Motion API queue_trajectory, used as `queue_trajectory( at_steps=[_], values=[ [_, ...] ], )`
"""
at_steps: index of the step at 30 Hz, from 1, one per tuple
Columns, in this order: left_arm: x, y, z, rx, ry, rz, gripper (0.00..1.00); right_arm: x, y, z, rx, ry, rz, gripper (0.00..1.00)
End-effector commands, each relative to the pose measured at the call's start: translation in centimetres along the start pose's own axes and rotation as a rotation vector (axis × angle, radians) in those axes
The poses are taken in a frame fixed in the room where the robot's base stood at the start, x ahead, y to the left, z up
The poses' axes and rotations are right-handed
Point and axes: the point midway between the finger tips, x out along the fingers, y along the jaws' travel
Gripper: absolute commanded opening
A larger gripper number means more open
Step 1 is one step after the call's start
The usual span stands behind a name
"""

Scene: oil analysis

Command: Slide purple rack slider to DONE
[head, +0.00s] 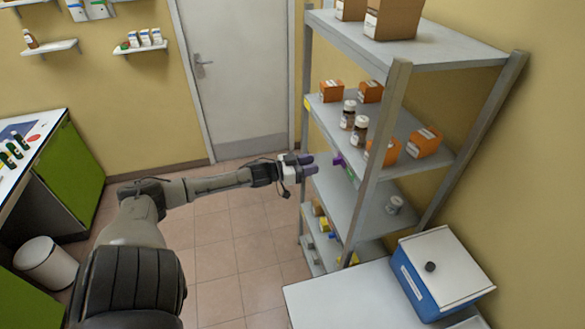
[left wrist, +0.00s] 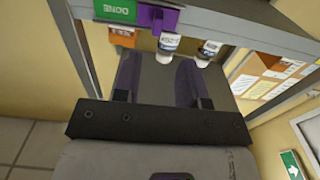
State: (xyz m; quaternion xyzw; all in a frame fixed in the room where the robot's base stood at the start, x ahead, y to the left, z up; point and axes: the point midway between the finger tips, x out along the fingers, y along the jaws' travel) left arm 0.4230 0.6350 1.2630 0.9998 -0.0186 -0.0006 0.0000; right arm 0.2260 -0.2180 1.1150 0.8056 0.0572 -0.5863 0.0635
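The purple slider (head: 339,159) sits on the front edge of the middle shelf of the rack (head: 372,207), with a green patch (head: 350,173) beside it. In the left wrist view the purple slider (left wrist: 165,20) is next to the green DONE label (left wrist: 115,11), which reads upside down and is uncovered. My left gripper (head: 309,165) is in front of the shelf edge, just left of the slider. In the left wrist view its fingers (left wrist: 157,82) are apart with nothing gripped, and the slider lies beyond the tips. My right gripper is not in view.
Brown bottles (head: 354,122) and orange boxes (head: 424,142) stand on the shelf above. A rack post (head: 384,130) rises right of the slider. A blue box with a white lid (head: 440,274) stands on the table (head: 345,300) at front right. The floor left of the rack is clear.

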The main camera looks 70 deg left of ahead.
Motion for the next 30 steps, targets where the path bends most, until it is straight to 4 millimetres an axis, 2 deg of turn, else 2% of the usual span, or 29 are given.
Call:
queue_trajectory(
  at_steps=[3, 12, 19, 30],
  values=[
    [-1.9, 0.0, 0.2, -0.001, -0.003, 0.0, 0.38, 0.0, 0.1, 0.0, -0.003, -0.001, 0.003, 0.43],
    [-4.9, 0.0, 0.1, -0.001, -0.001, -0.001, 0.38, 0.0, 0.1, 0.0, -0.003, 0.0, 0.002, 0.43],
    [-5.7, 0.0, 0.0, 0.0, 0.0, 0.0, 0.38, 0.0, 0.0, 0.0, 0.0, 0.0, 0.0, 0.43],
    [-5.7, 0.0, 0.0, 0.0, 0.0, -0.001, 0.38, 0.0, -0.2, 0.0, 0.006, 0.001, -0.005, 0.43]
  ],
)
